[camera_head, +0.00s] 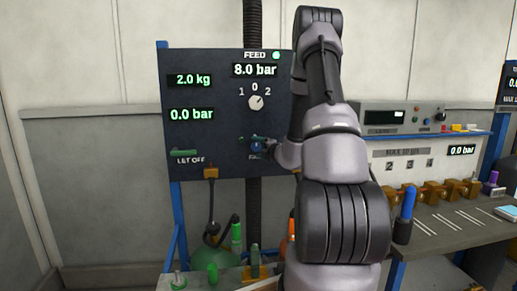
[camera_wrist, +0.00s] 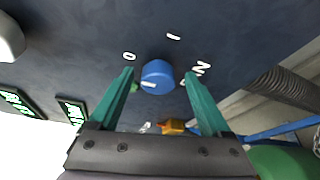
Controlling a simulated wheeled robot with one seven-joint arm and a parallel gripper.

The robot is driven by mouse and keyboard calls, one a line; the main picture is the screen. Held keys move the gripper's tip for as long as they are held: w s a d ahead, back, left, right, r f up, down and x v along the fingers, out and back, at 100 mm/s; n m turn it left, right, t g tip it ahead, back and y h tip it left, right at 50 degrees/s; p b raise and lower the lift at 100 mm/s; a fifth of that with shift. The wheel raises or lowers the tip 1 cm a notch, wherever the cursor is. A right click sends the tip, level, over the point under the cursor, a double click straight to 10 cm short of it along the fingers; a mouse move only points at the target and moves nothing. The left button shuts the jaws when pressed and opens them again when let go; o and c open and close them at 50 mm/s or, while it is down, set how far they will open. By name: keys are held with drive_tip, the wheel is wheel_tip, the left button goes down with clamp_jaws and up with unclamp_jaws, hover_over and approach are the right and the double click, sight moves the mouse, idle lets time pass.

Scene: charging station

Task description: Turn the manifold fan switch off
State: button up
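The blue knob (camera_wrist: 157,76) sits on the dark panel in the wrist view, with a white mark on its lower left. White characters, among them a 0 and a 1, stand around it. In the head view the blue knob (camera_head: 257,147) is low on the panel (camera_head: 215,128), partly hidden by my arm, above a label that I read only as "FA". My gripper (camera_wrist: 158,74) is open, its teal fingers on either side of the knob with visible gaps. I cannot tell how deep the fingertips reach. The gripper (camera_head: 258,141) is small and partly hidden in the head view.
A selector dial (camera_head: 256,102) marked 1, 0, 2 is above the knob. A green handle (camera_head: 185,152) over "LET OFF" is at left. A corrugated hose (camera_wrist: 285,88) is right in the wrist view. A bench (camera_head: 450,228) with fittings is at right.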

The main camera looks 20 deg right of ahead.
drive_tip(key=shift+r, duration=0.1)
drive_tip(key=s+d+r, duration=0.1)
drive_tip(key=s, duration=0.9)
drive_tip(key=shift+s, duration=0.35)
drive_tip(key=s+a+r+n+g+y, duration=0.1)
drive_tip(key=a+r+n+g+y, duration=0.1)
drive_tip(key=a+r+n+y, duration=0.35)
drive_tip(key=s+a+r+n+g+y, duration=0.2)
drive_tip(key=a+r+n, duration=0.1)
drive_tip(key=a+n, duration=0.55)
drive_tip(key=s+a+r+n+g+y, duration=0.1)
drive_tip(key=s+a+r+n+g, duration=0.15)
drive_tip(key=s+a+n, duration=0.3)
drive_tip(key=s+a+r+n+g+y, duration=0.1)
drive_tip(key=s+a+r+n+g, duration=0.1)
drive_tip(key=s+a+n+g, duration=0.3)
drive_tip(key=s+a+n+g+h, duration=0.1)
drive_tip(key=s+n+h, duration=0.3)
drive_tip(key=s+n, duration=0.55)
drive_tip(key=s+d+r+n+t+h, duration=0.2)
drive_tip(key=d+r+n+h, duration=0.3)
drive_tip(key=n, duration=0.6)
drive_tip(key=shift+s+d+r+n+t, duration=0.2)
drive_tip(key=shift+s+r+n+t, duration=0.1)
drive_tip(key=shift+n+t, duration=0.1)
